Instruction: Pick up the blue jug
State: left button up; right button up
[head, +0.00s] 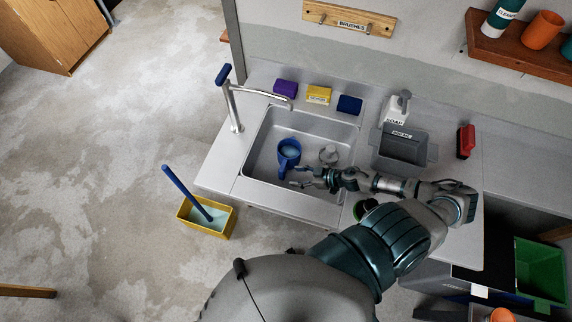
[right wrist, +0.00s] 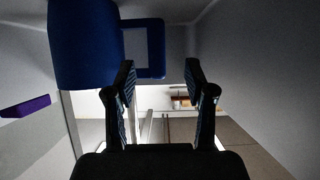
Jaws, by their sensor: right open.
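The blue jug (head: 288,152) stands in the left part of the metal sink basin (head: 262,168). My right gripper (head: 297,177) is inside the basin, just to the near right of the jug. In the right wrist view the jug body (right wrist: 83,45) fills the upper left, and its square loop handle (right wrist: 157,48) lies just ahead of the fingertips. The gripper's two fingers (right wrist: 159,75) are apart, with nothing between them. I cannot tell whether a finger touches the handle. My left gripper is not in view.
A grey drain piece (head: 329,154) lies in the basin right of the jug. The tap (head: 235,105) arches over the basin's back left. Purple, yellow and dark blue blocks sit behind the basin. A grey tub (head: 403,148) and a soap bottle (head: 396,108) stand to the right.

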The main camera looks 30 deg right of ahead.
aim_at(282, 174)
jog(key=shift+w+f, duration=0.2)
jog(key=shift+f, duration=0.3)
jog(key=shift+w+a+f+b, duration=0.25)
jog(key=shift+w+f+b, duration=0.05)
jog(key=shift+w+b, duration=0.1)
jog(key=w+a, duration=0.1)
jog(key=w, duration=0.1)
jog(key=w+a+f, duration=0.1)
jog(key=a, duration=0.1)
jog(key=shift+w+a+f, duration=0.1)
jog(key=shift+w+f, duration=0.05)
jog(key=shift+w, duration=0.25)
jog(key=shift+w+a+f, duration=0.2)
jog(key=shift+w+f, duration=0.05)
jog(key=shift+w, duration=0.05)
jog(key=shift+d, duration=0.1)
jog(key=c, duration=0.3)
grip_shut()
